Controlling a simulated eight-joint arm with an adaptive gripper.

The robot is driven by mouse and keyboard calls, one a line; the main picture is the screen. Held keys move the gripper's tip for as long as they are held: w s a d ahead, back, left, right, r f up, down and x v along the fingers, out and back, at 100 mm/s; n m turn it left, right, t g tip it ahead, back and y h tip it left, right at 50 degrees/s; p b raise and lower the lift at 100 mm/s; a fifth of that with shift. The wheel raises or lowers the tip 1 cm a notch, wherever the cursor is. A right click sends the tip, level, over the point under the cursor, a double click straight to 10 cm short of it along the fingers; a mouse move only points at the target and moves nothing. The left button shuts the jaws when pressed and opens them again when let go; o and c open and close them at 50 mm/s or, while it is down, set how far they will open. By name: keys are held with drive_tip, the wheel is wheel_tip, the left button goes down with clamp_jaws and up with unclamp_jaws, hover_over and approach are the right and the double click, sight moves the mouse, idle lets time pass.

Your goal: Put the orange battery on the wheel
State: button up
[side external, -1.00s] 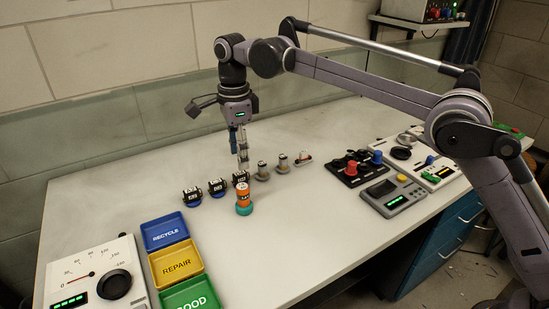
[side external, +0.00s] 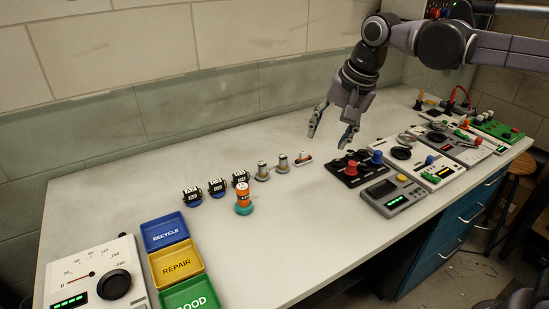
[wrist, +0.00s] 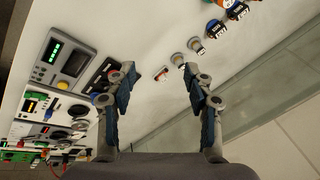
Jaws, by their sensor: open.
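The orange battery (side external: 243,197) stands upright at the front of the row of small parts in the side view. A teal round piece (side external: 243,210) shows at its foot, and the battery appears to rest on it. I cannot tell for certain whether this round piece is the wheel. My gripper (side external: 328,140) is open and empty, above the bench to the right of and behind the battery. In the wrist view my gripper's two fingers (wrist: 158,72) are spread apart with nothing between them.
Black servos (side external: 217,187) on blue discs stand behind the battery, with grey-based cylinders (side external: 282,163) to their right. Blue, yellow (side external: 177,262) and green trays lie front left beside a meter (side external: 95,280). Control boxes (side external: 393,194) fill the right. The bench between is clear.

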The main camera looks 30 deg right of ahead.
drive_tip(key=s+d+f+n+t, duration=0.1)
drive_tip(key=s+d+f+n, duration=0.3)
drive_tip(key=s, duration=0.3)
drive_tip(key=s+d+f+n+t, duration=0.2)
drive_tip(key=s+d+f+n, duration=0.2)
drive_tip(key=s, duration=0.4)
wheel_tip(320, 180, down, 2)
drive_tip(key=shift+d+f+n+h, duration=0.15)
drive_tip(key=shift+n+h, duration=0.15)
drive_tip(key=shift+n, duration=0.3)
